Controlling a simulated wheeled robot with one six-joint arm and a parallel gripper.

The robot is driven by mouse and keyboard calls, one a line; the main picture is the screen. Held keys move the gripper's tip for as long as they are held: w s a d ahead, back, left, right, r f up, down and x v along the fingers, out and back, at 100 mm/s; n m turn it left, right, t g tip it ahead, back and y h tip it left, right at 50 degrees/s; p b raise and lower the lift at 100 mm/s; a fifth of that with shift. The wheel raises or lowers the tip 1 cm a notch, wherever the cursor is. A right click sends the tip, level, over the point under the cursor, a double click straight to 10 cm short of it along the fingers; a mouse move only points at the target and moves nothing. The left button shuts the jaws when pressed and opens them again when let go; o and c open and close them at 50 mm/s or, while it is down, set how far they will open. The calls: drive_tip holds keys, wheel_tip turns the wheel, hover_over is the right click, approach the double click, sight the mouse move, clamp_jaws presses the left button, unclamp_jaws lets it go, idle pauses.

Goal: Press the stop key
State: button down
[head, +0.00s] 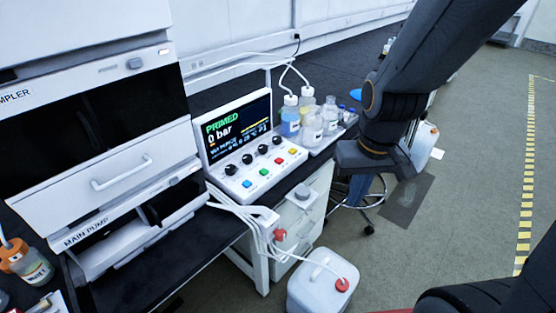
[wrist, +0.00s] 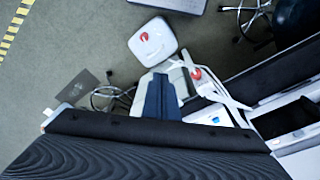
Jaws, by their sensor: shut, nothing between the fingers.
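The control box (head: 218,181) stands on the dark bench in the head view, its screen (head: 237,127) reading "PRIMED" and "0 bar". Its sloped front carries a row of black knobs and, below them, a blue key (head: 247,183), a green key (head: 264,171), a red key (head: 278,161) and a yellow key (head: 292,151). Key labels are too small to read, so which is stop is not legible. My gripper (head: 358,190) hangs right of the box, past the bench edge and apart from the keys. In the wrist view its blue fingers (wrist: 161,98) are together and empty.
Bottles (head: 312,128) stand in a tray right of the box. The pump stack (head: 100,175) is at left. White tubes run over the bench edge to a white canister (head: 318,285) on the floor, also in the wrist view (wrist: 152,42). A stool stands behind my gripper.

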drive_tip(key=w+a+n+t+p, duration=0.1)
drive_tip(key=w+a+n+t, duration=0.1)
drive_tip(key=w+n, duration=0.9)
drive_tip(key=n+t+y+p, duration=0.25)
drive_tip(key=n+t, duration=0.25)
drive_tip(key=n, duration=1.5)
hover_over(280, 162)
drive_tip(key=shift+y, duration=0.35)
wheel_tip(280, 162, down, 5)
drive_tip(key=shift+w+r, duration=0.1)
wheel_tip(280, 162, down, 8)
drive_tip(key=b, duration=0.5)
drive_tip(key=shift+d, duration=0.1)
drive_tip(key=shift+f+b, duration=0.4)
drive_tip(key=shift+f, duration=0.1)
drive_tip(key=shift+f+b, duration=0.35)
drive_tip(key=shift+b, duration=0.15)
